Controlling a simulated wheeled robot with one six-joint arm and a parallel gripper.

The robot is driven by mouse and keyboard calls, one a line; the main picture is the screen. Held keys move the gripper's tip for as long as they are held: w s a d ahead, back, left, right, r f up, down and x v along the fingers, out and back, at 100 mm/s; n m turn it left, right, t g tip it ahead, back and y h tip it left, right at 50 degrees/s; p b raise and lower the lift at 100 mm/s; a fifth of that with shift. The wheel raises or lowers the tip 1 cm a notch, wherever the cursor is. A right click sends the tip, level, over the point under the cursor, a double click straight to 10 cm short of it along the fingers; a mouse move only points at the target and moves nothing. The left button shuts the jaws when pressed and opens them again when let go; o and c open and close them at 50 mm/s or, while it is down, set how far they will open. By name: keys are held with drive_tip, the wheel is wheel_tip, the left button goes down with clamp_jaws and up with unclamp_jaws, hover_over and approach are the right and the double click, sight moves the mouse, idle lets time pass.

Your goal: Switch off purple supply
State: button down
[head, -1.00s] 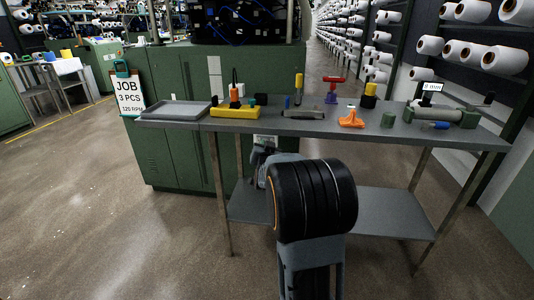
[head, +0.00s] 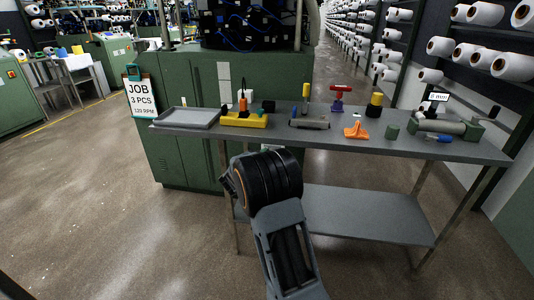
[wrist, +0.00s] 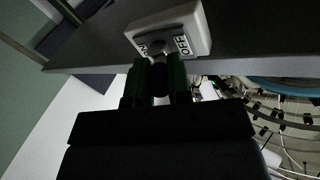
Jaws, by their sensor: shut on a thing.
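A pale switch box (wrist: 200,22) with ON and OFF lettering sits at a grey edge in the wrist view. OFF is on the right of its face, and the other label is partly covered on the left. A small grey lever (wrist: 158,48) sticks out between the labels toward me. My gripper (wrist: 158,68) has its two green fingers closed around the lever's end, just below the box. No purple mark shows on the box. In the head view my own arm hides the switch and most of my gripper.
A grey worktable (head: 460,150) carries a tray (head: 187,117), a yellow block (head: 244,119), an orange piece (head: 356,131) and other tools. A lower shelf (head: 370,215) lies beneath. Cables (wrist: 285,130) hang at the right in the wrist view. Floor at left is clear.

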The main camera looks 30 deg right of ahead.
drive_tip(key=shift+r, duration=0.1)
idle(0.4)
drive_tip(key=c, duration=1.1)
unclamp_jaws()
drive_tip(key=shift+o, duration=0.2)
drive_tip(key=p+v, duration=0.2)
drive_tip(key=v, duration=1.1)
drive_tip(key=shift+a, duration=0.45)
